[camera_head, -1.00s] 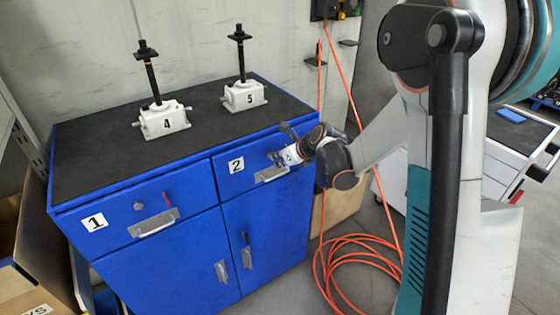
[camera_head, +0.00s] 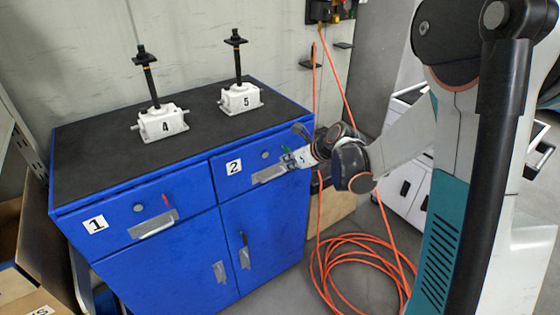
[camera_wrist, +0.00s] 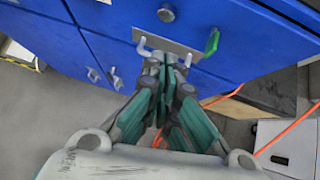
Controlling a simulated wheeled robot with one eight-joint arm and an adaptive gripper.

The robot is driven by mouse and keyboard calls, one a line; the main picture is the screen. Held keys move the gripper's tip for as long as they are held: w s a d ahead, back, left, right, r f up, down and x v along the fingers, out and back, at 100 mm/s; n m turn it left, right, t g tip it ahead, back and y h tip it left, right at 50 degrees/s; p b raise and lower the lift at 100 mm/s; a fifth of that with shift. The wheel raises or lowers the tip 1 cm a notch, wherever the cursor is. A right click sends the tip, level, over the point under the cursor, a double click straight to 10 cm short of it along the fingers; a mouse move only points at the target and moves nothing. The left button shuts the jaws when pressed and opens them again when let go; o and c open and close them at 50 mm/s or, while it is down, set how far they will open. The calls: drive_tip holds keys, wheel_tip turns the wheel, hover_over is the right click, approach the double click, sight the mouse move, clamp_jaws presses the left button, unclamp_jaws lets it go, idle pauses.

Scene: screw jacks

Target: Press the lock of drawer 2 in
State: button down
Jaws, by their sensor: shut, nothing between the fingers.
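Drawer 2 (camera_head: 222,183) is the blue right-hand drawer of the cabinet, and it looks closed. Its round grey lock (camera_head: 265,154) shows uncovered above the metal handle (camera_head: 268,174). In the wrist view the lock (camera_wrist: 166,13) is near the top edge and the handle (camera_wrist: 150,45) is below it. How far the lock stands out is hard to tell. My gripper (camera_head: 288,162) is in front of the drawer's right part. In the wrist view my gripper (camera_wrist: 165,62) has its fingers together and empty, at the handle and below the lock; contact with the handle cannot be told.
A green tag (camera_wrist: 212,41) is right of the handle. Drawer 1 (camera_head: 120,230) is at left with a red tag (camera_head: 166,201). Screw jacks 4 (camera_head: 162,125) and 5 (camera_head: 241,98) stand on the cabinet top. An orange hose (camera_head: 350,262) lies coiled on the floor.

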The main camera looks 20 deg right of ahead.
drive_tip(key=p+v, duration=0.1)
drive_tip(key=v, duration=0.4)
drive_tip(key=shift+a, duration=0.1)
idle(0.3)
